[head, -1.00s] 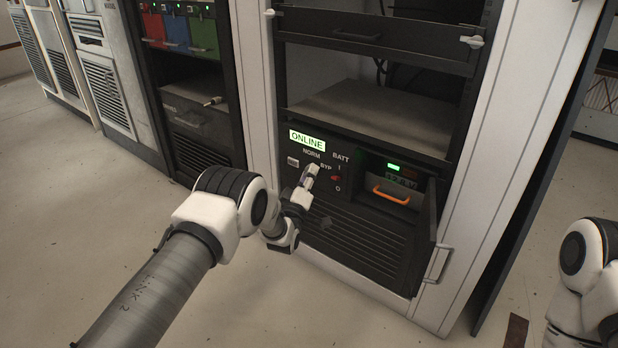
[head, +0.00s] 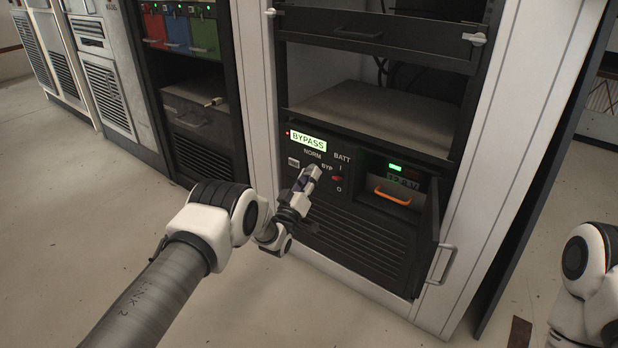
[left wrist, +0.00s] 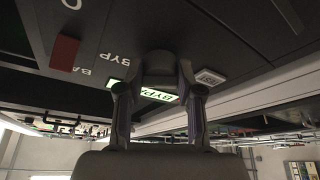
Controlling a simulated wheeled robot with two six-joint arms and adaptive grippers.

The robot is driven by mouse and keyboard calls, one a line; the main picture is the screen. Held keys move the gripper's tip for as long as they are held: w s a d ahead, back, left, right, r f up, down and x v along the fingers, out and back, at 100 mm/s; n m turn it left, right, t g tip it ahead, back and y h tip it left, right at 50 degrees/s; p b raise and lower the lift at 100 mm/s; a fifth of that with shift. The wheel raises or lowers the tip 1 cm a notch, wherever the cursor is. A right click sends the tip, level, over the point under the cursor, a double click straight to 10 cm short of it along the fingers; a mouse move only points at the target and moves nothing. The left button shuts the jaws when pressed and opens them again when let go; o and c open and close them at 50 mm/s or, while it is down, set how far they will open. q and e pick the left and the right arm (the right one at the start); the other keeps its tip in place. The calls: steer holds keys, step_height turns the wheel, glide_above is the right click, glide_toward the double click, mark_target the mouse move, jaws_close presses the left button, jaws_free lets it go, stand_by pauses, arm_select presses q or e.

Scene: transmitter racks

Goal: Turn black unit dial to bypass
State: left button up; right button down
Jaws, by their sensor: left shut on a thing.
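The black unit (head: 360,232) sits low in the open rack, and its lit display (head: 308,140) reads BYPASS. My left gripper (head: 311,175) is at the unit's front panel, just below the NORM label and beside the BYP label. In the left wrist view, which is upside down, the two fingers are shut on the sides of the dark round dial (left wrist: 158,66). In the head view the gripper largely hides the dial, so I cannot read its pointer. My right gripper is out of view; only part of my right arm shows at the right edge.
A red battery switch (head: 337,178) is just right of my left gripper, and a pale square button (head: 293,162) is to its left. An open bay with an orange handle (head: 392,197) lies farther right. A bare shelf (head: 375,112) is above.

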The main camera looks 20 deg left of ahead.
arm_select(q)
steer(key=o, duration=1.2)
steer(key=shift+c, duration=0.2)
steer(key=shift+s, duration=0.1)
steer(key=v, duration=1.2)
steer(key=shift+r, duration=0.1)
